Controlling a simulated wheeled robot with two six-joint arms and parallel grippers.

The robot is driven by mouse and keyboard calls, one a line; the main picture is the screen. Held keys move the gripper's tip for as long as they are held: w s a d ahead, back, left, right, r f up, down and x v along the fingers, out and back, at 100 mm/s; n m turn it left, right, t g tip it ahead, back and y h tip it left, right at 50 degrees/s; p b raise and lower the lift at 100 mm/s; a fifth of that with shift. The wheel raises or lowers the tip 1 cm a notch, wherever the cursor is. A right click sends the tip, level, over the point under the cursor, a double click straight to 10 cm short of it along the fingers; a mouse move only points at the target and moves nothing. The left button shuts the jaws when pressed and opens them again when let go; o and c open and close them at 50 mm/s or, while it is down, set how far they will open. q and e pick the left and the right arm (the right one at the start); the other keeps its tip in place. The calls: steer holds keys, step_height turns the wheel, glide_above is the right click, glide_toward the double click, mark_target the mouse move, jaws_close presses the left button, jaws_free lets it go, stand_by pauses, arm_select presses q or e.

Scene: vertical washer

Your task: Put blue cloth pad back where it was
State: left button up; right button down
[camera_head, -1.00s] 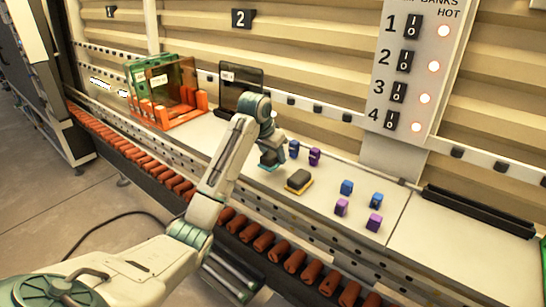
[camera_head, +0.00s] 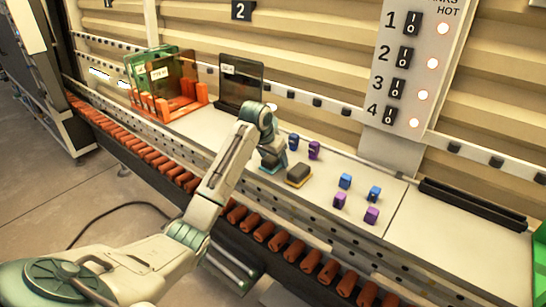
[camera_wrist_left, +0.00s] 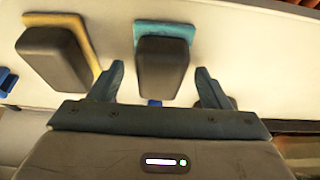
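The blue cloth pad is a dark block on a teal-blue base (camera_wrist_left: 165,30). In the left wrist view it stands between and just beyond the two fingers of my left gripper (camera_wrist_left: 158,85), with a gap on each side. The fingers are apart and open. In the head view my left gripper (camera_head: 271,163) is low over the white worktop, and only a bit of teal edge shows beneath it; the rest of the pad is hidden. A similar dark block on a yellow base (camera_head: 299,176) lies just to its right. My right gripper is not in view.
Blue blocks (camera_head: 345,181) and purple blocks (camera_head: 371,215) stand on the worktop (camera_head: 320,215). An orange rack (camera_head: 165,105) with panels and a dark upright panel (camera_head: 241,84) stand at the back left. Orange rollers (camera_head: 265,232) line the front edge. A black slotted strip (camera_head: 472,205) lies at right.

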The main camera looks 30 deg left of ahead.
mark_target(268, 159)
arm_select(q)
steer(key=shift+r, duration=0.15)
steer(key=shift+s+r+b, duration=0.1)
steer(key=shift+r+b, duration=0.25)
steer(key=shift+b, duration=0.05)
steer(key=b+v, duration=0.3)
steer(key=v, duration=0.2)
steer(key=p+v, duration=0.4)
steer(key=v, duration=0.2)
